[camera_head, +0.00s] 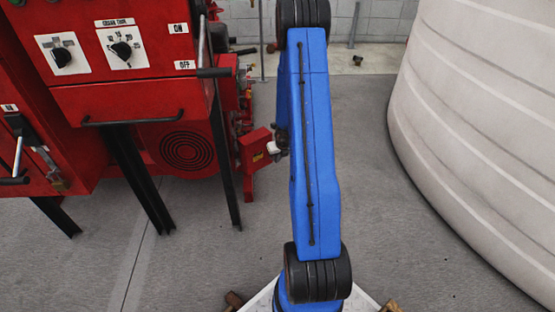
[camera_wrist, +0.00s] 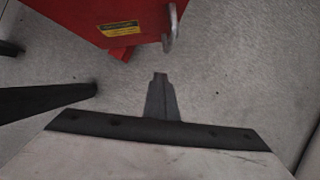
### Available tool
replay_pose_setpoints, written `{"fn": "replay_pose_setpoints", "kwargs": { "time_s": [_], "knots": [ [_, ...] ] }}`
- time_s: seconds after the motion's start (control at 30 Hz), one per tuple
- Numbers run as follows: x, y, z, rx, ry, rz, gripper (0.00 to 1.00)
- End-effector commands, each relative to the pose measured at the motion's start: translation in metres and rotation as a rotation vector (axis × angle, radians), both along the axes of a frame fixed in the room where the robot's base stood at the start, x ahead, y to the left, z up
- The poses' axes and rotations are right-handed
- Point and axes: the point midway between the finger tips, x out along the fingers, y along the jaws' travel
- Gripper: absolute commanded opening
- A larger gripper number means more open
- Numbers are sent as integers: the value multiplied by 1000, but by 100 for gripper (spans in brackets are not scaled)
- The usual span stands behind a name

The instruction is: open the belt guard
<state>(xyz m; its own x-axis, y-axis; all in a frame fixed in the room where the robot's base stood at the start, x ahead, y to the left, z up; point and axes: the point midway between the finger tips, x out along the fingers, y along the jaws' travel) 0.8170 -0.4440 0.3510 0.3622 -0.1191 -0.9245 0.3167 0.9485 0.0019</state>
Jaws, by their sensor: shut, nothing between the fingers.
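The belt guard (camera_head: 255,149) is a red box with a yellow label, low beside the red pumpset and just left of my blue arm in the head view. In the wrist view the guard (camera_wrist: 105,18) fills the upper left, with its yellow label facing me. A pale curved handle (camera_wrist: 171,30) sticks out at its right edge. My gripper (camera_wrist: 160,76) is shut and empty, its narrow tip pointing toward the guard. Its tip appears below the handle in the picture, apart from it. In the head view my arm largely hides the gripper. The guard looks shut.
Red control cabinets (camera_head: 120,50) with knobs and bar handles stand on dark legs (camera_head: 140,185) at the left. A large white ribbed tank (camera_head: 475,120) stands at the right. Grey concrete floor (camera_head: 400,250) is clear between the arm and tank.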

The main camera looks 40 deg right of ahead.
Motion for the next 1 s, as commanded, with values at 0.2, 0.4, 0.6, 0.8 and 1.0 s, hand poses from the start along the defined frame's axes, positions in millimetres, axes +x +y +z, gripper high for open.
{"fn": "replay_pose_setpoints", "kwargs": {
  "time_s": [0.2, 0.4, 0.6, 0.8, 1.0],
  "knots": [
    [0, 0, 0, 0, -1, -1, 0],
    [1, -1, 0, 0, -1, -1, 0],
    [1, -1, 0, 0, -2, -1, 0],
    [1, -1, 0, 0, -2, -1, 28],
    [1, -1, 0, 0, -2, -1, 28]
  ]
}}
